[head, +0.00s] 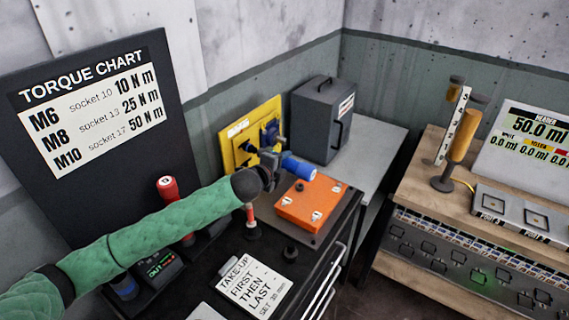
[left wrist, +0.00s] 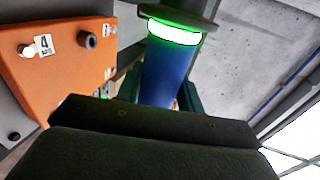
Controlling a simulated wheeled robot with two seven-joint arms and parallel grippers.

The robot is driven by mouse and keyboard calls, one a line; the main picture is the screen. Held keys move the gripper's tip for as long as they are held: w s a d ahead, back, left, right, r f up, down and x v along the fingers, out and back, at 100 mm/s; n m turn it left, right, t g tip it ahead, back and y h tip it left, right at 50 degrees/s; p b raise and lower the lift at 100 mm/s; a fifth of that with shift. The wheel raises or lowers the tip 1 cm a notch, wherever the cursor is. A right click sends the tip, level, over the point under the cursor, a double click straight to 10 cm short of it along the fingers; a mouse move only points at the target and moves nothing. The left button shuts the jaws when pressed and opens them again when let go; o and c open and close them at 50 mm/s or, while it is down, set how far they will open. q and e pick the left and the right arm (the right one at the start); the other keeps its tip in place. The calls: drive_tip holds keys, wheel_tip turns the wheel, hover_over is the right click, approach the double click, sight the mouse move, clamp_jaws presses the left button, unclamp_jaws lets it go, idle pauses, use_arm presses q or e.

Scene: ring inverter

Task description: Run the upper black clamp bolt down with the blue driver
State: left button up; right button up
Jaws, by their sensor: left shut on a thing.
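My left gripper (head: 272,168) is shut on the blue driver (head: 300,168). The driver's blue body points right, over the back of the orange block (head: 312,202), and looks clear of it. In the left wrist view the blue driver (left wrist: 168,70) stands between the dark fingers, with a green ring lit near its end. A yellow plate (head: 236,150) with dark blue and black fittings (head: 270,132) stands just behind the gripper. I cannot tell which fitting is the upper black clamp bolt, and the driver's tip is not clear. My right gripper is not in view.
A red-topped tool (head: 166,188) and a red-handled one (head: 250,218) stand on the black cart top. A grey case (head: 322,118) stands behind the orange block. A take-up card (head: 254,286) lies at the front. A wooden bench (head: 410,190) is at right.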

use_arm(q)
drive_tip(key=shift+w+a+r, duration=0.15)
drive_tip(key=shift+a, duration=0.05)
drive_tip(key=shift+w+a, duration=0.15)
drive_tip(key=shift+a, duration=0.05)
drive_tip(key=shift+w+a, duration=0.15)
drive_tip(key=shift+a, duration=0.1)
drive_tip(key=shift+w+a, duration=0.15)
drive_tip(key=shift+a+p, duration=0.1)
drive_tip(key=shift+p, duration=0.2)
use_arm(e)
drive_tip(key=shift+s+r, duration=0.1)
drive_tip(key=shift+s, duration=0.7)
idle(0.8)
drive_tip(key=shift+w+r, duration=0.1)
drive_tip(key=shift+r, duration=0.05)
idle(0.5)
